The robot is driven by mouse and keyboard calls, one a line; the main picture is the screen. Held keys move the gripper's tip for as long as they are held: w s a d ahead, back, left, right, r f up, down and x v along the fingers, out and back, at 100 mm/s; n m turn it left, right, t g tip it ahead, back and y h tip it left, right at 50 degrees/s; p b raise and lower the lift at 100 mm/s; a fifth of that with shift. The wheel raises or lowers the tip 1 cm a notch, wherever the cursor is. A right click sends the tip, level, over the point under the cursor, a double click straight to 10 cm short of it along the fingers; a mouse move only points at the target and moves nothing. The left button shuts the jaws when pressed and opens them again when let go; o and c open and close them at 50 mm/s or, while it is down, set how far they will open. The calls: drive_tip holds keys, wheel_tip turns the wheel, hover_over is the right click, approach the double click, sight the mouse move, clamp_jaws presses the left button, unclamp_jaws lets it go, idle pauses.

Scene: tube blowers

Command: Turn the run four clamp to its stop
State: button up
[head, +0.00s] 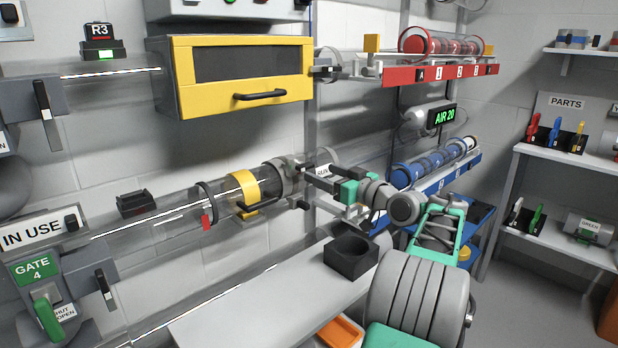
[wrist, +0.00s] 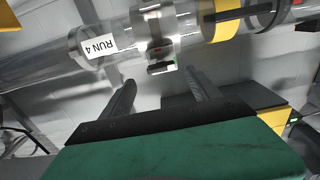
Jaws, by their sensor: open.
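The run four tube is clear, with a white "RUN 4" label (wrist: 100,45) in the wrist view. The clamp (wrist: 155,25) is a metal band around this tube, between the label and a yellow band (wrist: 222,22). In the head view the clamp (head: 279,178) is a grey band, partly hidden by my fingers. My gripper (wrist: 162,82) is open and empty. In the wrist picture the tab lies between the fingertips, just beyond them; I cannot tell contact. The gripper (head: 309,187) also shows in the head view.
A yellow-fronted box (head: 243,75) hangs above the tube. A black square socket (head: 351,256) stands on the pale bench (head: 240,310) below. A red rack (head: 440,73) and a blue rack (head: 435,173) are behind my arm. Gate 4 (head: 45,295) is at lower left.

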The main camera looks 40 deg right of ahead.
sight(308, 168)
drive_tip(key=w, duration=0.5)
drive_tip(key=shift+a, duration=0.15)
drive_tip(key=shift+c, duration=0.3)
